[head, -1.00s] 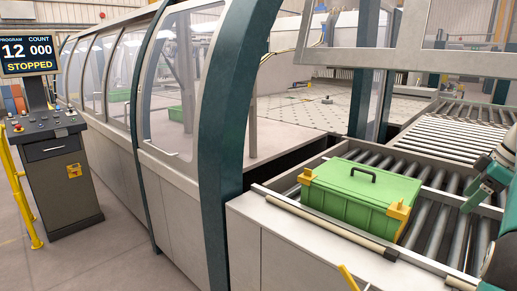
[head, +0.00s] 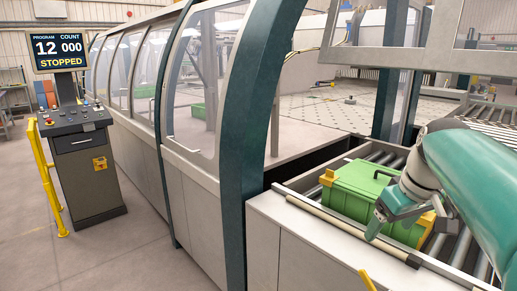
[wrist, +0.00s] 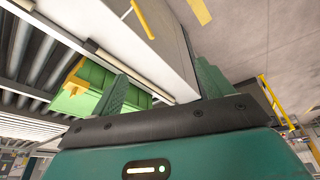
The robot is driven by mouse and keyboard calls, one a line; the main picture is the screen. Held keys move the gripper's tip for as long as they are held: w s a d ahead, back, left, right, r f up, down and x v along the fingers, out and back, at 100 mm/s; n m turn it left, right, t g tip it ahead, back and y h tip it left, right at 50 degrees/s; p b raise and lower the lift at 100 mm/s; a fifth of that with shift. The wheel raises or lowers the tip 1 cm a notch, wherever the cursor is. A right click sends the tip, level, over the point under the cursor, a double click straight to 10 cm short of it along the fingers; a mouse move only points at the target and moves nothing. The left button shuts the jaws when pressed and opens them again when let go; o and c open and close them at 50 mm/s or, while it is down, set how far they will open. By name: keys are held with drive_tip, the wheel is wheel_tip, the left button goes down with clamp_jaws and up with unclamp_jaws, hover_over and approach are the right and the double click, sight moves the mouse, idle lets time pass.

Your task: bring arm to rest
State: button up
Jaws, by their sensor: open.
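My arm reaches in from the right in the head view. My gripper (head: 384,224) hangs in front of the right part of the green toolbox (head: 352,192) and hides some of it. Its two green fingers stand wide apart in the wrist view (wrist: 162,86), with nothing between them but the view of the conveyor's side behind. The toolbox has a dark handle and yellow latches, and sits on the roller conveyor (head: 464,243). It also shows behind the left finger in the wrist view (wrist: 80,98). I cannot tell how near the gripper is to it.
A pale rail (head: 345,230) runs along the conveyor's front edge. The panel bender's dark green frame post (head: 238,150) and clear guards stand to the left. A control console (head: 88,165) reads STOPPED, beside a yellow railing (head: 48,180). The floor between console and machine is clear.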

drive_tip(key=s+a+f+m+t, duration=0.1)
drive_tip(key=s+a+f+m, duration=0.1)
drive_tip(key=s+a+f, duration=1)
drive_tip(key=shift+s+a+m+t+h, duration=0.35)
drive_tip(key=shift+s+a, duration=0.2)
drive_tip(key=shift+a, duration=0.5)
drive_tip(key=c, duration=0.9)
drive_tip(key=shift+d, duration=0.2)
drive_tip(key=shift+c, duration=0.2)
